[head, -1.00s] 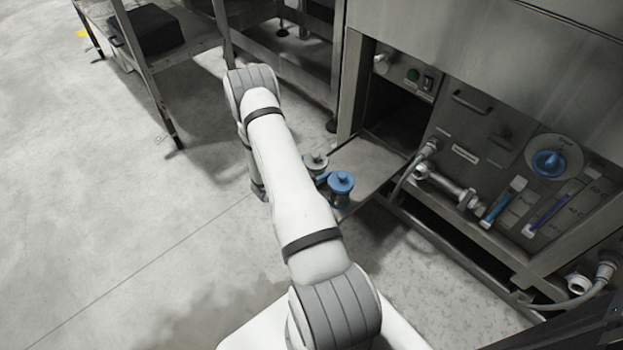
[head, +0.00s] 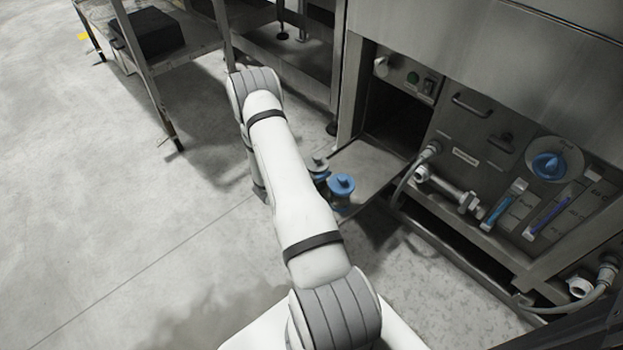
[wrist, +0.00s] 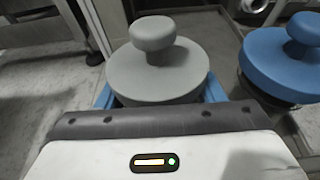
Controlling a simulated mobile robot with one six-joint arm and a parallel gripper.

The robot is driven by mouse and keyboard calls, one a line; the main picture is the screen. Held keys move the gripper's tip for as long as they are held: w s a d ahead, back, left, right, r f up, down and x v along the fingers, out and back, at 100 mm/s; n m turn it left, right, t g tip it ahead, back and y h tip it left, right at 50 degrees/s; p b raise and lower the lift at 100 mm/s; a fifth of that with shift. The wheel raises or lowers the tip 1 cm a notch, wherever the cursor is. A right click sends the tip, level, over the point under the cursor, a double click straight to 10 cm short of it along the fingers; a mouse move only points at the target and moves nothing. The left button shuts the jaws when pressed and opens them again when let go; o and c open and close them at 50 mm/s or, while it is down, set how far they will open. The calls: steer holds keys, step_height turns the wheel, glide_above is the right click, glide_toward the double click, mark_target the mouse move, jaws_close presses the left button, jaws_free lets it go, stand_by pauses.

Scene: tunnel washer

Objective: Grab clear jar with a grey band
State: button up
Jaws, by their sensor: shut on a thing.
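The jar with a grey lid (wrist: 158,72) is close in front of my gripper in the wrist view. Its round lid with a knob shows from above; its body and any band are hidden below the lid. My gripper (wrist: 158,96) has blue fingers on both sides of this jar and is shut on it. In the head view the grey lid (head: 318,162) shows partly beside my arm. A jar with a blue lid (head: 341,188) stands just to its right, also at the right edge of the wrist view (wrist: 285,65).
The jars are at the metal flap (head: 372,170) before the dark opening of the washer. The washer panel (head: 490,150) with hoses and a blue dial rises to the right. A metal table (head: 190,45) stands at upper left. The floor at left is clear.

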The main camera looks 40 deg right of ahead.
jaws_close()
